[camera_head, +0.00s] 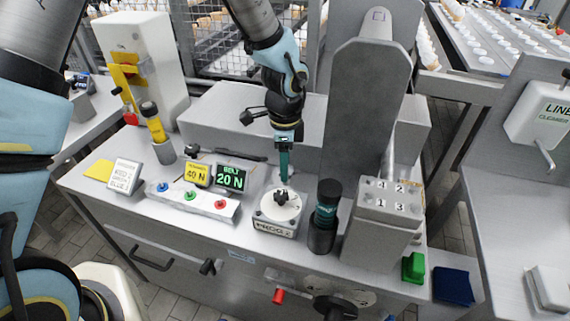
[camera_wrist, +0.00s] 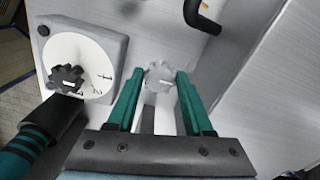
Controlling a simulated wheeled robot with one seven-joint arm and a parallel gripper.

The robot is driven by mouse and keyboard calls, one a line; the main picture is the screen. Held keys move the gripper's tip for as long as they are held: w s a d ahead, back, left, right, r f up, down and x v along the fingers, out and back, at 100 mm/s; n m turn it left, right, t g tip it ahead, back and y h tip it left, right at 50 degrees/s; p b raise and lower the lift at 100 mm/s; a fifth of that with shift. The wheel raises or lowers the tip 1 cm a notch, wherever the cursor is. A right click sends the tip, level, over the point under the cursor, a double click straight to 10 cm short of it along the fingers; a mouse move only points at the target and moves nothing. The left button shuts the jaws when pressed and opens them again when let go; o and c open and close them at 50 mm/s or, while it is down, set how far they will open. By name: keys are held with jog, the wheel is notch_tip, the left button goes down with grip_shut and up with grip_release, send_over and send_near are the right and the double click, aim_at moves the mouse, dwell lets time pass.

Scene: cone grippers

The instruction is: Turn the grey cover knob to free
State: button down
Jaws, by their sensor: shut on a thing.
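The grey cover knob (camera_wrist: 158,76) is a small lobed knob in the wrist view, between the two teal fingertips of my gripper (camera_wrist: 160,82). My gripper is shut on it from both sides. In the head view my gripper (camera_head: 284,176) points down just behind the dial box, and the grey knob cannot be made out there. The dial box (camera_head: 274,228) has a white face and a black lobed knob (camera_head: 281,198). In the wrist view the black knob (camera_wrist: 66,79) is left of my fingers and apart from them. The cover's lock state cannot be read.
A black and teal cylinder (camera_head: 326,215) stands right of the dial box. A tall grey column (camera_head: 366,110) rises behind it. A black bar handle (camera_wrist: 203,15) is near the fingers. Small displays (camera_head: 231,178) and a button strip (camera_head: 192,199) lie to the left.

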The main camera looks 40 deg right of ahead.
jog(key=n+b, duration=0.2)
jog(key=n, duration=0.2)
jog(key=shift+s+f, duration=0.1)
jog(key=n+b, duration=0.1)
jog(key=n, duration=0.4)
jog(key=n+b, duration=0.1)
jog(key=n, duration=0.3)
jog(key=shift+s, duration=0.1)
jog(key=shift+n, duration=2.2)
jog(key=shift+c, duration=1.5)
grip_release()
jog(key=shift+r, duration=0.2)
notch_tip(320, 180, up, 11)
jog(key=b, duration=0.1)
jog(key=shift+f+b, duration=0.2)
jog(key=shift+b, duration=0.2)
